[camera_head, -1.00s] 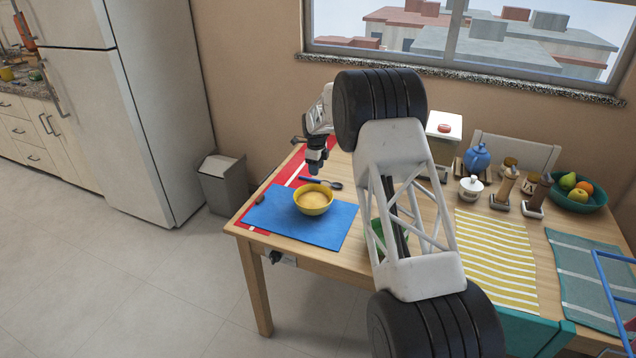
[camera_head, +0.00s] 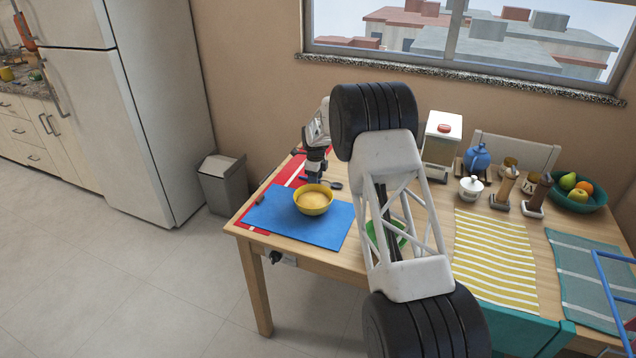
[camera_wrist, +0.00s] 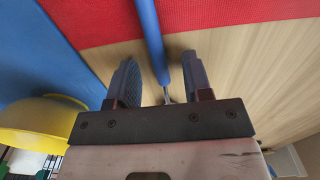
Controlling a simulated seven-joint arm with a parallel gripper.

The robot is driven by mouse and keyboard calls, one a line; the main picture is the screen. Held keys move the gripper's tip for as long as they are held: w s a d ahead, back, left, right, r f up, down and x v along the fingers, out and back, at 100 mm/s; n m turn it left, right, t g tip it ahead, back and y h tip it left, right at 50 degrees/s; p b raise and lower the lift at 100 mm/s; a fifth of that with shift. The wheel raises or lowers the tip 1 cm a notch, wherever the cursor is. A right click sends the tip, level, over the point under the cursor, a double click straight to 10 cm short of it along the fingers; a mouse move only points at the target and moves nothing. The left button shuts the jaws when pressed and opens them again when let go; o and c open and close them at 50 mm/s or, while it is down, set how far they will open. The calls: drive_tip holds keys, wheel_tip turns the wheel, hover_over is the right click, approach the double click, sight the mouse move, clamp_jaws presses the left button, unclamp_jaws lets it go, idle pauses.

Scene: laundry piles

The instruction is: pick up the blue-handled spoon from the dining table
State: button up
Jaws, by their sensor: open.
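The blue-handled spoon lies on the dining table (camera_head: 290,259), behind the yellow bowl. In the wrist view its blue handle (camera_wrist: 149,32) runs down between the two fingers of my gripper (camera_wrist: 160,75). The fingers are open, one on each side of the handle, with gaps showing. In the head view my gripper (camera_head: 315,172) is low over the spoon (camera_head: 333,184) and hides part of its handle. The spoon's bowl end shows just right of the gripper there; in the wrist view it is hidden behind the gripper's body.

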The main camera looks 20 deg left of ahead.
idle(0.4)
clamp_jaws()
wheel_tip(320, 180, up, 10)
idle(1.0)
idle(0.5)
